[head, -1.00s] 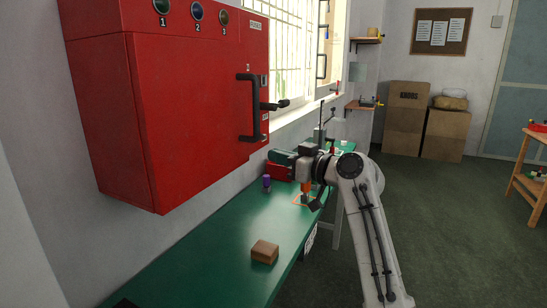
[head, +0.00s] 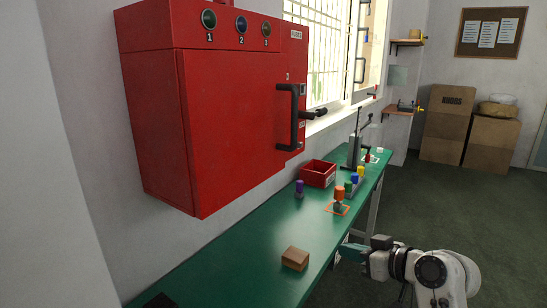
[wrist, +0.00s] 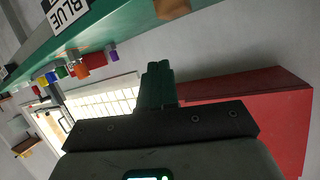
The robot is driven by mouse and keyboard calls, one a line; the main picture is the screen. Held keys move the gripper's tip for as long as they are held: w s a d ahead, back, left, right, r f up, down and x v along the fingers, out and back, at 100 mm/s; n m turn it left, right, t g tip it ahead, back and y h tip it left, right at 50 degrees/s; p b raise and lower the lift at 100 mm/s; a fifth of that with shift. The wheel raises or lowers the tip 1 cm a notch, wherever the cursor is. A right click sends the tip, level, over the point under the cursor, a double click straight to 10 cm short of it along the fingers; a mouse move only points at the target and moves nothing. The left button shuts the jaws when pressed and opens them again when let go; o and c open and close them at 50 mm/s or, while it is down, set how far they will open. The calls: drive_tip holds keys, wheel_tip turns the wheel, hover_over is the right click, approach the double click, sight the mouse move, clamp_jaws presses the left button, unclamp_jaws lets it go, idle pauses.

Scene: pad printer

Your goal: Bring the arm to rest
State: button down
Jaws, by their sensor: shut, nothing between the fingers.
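My gripper (head: 350,252) is at the lower right of the head view, beside the front edge of the green bench (head: 225,255), pointing left. Its green fingers are together with nothing between them; they also show in the wrist view (wrist: 157,82). My arm is folded low at the lower right, off the bench top. Whether the gripper touches the bench edge, I cannot tell.
A red cabinet (head: 225,125) with a black handle hangs above the bench. On the bench are a brown block (head: 295,258), a purple-topped piece (head: 299,189), an orange-topped piece (head: 339,195) and a red bin (head: 318,173). Cardboard boxes (head: 447,125) stand behind. Floor at right is clear.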

drive_tip(key=s+d+f+m+g+h+p, duration=0.1)
drive_tip(key=s+f+m+g+h+p, duration=0.15)
drive_tip(key=s+f, duration=1)
drive_tip(key=s+d+f+m+g+h+p, duration=0.1)
drive_tip(key=s+d+g+h, duration=0.1)
drive_tip(key=s, duration=0.8)
drive_tip(key=s+d+f+m+g+h+p, duration=0.1)
drive_tip(key=s+d+f+g+h+p, duration=0.1)
drive_tip(key=s, duration=0.9)
drive_tip(key=s+d+f+m+g+h+p, duration=0.1)
drive_tip(key=s+d+f+g+h, duration=0.1)
drive_tip(key=s, duration=0.8)
drive_tip(key=shift+s+d+m+g+p, duration=0.3)
drive_tip(key=shift+d+m+g, duration=0.1)
drive_tip(key=shift+g, duration=0.35)
